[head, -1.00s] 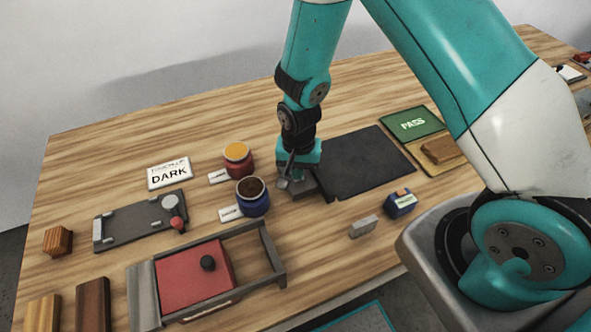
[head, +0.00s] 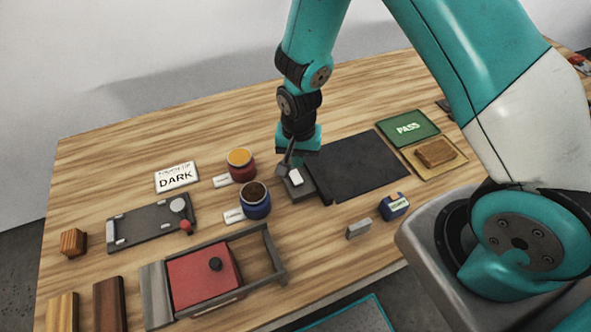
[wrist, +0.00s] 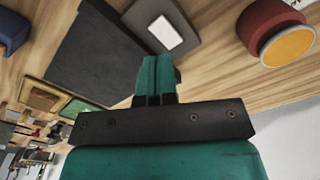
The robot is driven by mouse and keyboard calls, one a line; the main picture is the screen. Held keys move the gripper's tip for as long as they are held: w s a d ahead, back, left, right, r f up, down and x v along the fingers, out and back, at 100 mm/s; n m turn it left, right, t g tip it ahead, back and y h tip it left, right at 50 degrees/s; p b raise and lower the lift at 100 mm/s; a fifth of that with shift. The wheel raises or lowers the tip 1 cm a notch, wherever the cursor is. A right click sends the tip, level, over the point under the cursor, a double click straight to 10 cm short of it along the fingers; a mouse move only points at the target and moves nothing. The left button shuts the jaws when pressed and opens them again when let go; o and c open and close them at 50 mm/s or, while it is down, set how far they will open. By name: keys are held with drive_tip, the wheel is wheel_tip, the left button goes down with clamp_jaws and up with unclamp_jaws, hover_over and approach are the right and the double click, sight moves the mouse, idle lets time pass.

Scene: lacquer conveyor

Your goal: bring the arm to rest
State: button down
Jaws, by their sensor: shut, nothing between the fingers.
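My gripper (head: 287,172) hangs below the teal arm, just above a small dark block with a white pad on top (head: 296,180). The fingers are shut with nothing between them. In the wrist view, the two teal fingertips (wrist: 156,62) lie together, and the white pad (wrist: 166,33) shows beyond them, apart from the fingers. The gripper is left of the black mat (head: 358,168) and right of the two paint jars.
A yellow-topped red jar (head: 241,171) and a dark-filled blue jar (head: 255,205) stand close left. A red-topped frame (head: 203,280) lies in front. A green PASS mat (head: 408,128), wooden block (head: 436,153) and blue stamp-like item (head: 395,209) lie right.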

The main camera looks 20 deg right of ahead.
idle(0.5)
drive_tip(key=s+a+r+n+y+b, duration=0.1)
drive_tip(key=s+a+r+n+b, duration=0.15)
drive_tip(key=r, duration=0.55)
drive_tip(key=s+a+r+n+y+b, duration=0.15)
drive_tip(key=s+r+n, duration=0.25)
drive_tip(key=r, duration=0.5)
drive_tip(key=s+r+n+y+b, duration=0.1)
drive_tip(key=s+r+n, duration=0.5)
drive_tip(key=s, duration=0.6)
drive_tip(key=shift+a+r+n+y, duration=0.2)
drive_tip(key=shift+r+n+y, duration=0.15)
drive_tip(key=shift+r, duration=0.35)
